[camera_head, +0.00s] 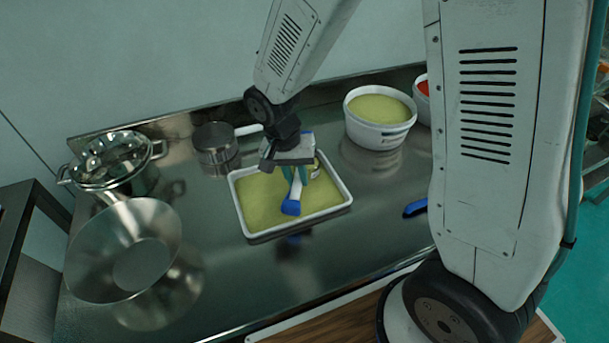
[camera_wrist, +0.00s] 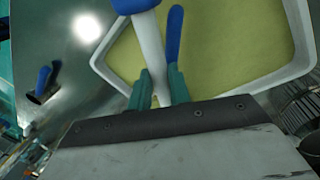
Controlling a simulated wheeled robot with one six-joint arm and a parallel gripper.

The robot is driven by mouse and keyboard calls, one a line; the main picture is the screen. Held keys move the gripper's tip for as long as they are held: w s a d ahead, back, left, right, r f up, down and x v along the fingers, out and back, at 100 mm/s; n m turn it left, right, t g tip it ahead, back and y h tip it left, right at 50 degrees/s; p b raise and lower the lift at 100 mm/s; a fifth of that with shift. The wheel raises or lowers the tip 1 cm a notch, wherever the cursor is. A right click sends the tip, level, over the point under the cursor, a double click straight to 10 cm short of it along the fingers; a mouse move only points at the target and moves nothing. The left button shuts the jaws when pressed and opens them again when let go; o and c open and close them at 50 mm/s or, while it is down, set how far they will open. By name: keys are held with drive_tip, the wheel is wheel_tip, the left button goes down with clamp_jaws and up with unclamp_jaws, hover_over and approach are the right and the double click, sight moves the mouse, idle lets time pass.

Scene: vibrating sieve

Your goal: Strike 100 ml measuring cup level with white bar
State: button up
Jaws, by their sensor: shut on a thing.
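My gripper (camera_head: 296,182) is over the white tray (camera_head: 240,213) of yellow-green grains and is shut on the white bar (camera_head: 295,190). The bar's blue end points down at the grains; contact is unclear. In the wrist view, the bar (camera_wrist: 150,48) runs between my green fingers (camera_wrist: 159,88), and a second narrow blue part (camera_wrist: 175,32) lies beside it. A small rounded metallic rim (camera_head: 316,168), perhaps the measuring cup, shows just right of my gripper and is mostly hidden. Its fill cannot be seen.
A white tub (camera_head: 380,137) of yellow-green grains stands behind right, with another white tub (camera_head: 421,112) holding something red. A blue-handled tool (camera_head: 416,207) lies right.

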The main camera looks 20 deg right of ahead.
drive_tip(key=shift+w+a, duration=0.4)
drive_tip(key=shift+a, duration=0.3)
drive_tip(key=shift+s+d+r, duration=0.1)
drive_tip(key=shift+d+r, duration=0.1)
drive_tip(key=shift+r, duration=0.4)
drive_tip(key=shift+s+d+r, duration=0.15)
drive_tip(key=shift+d+r, duration=0.05)
drive_tip(key=shift+r, duration=0.4)
drive_tip(key=shift+s+d+r, duration=0.1)
drive_tip(key=shift+d+r, duration=0.1)
drive_tip(key=shift+r, duration=0.4)
drive_tip(key=shift+w, duration=0.1)
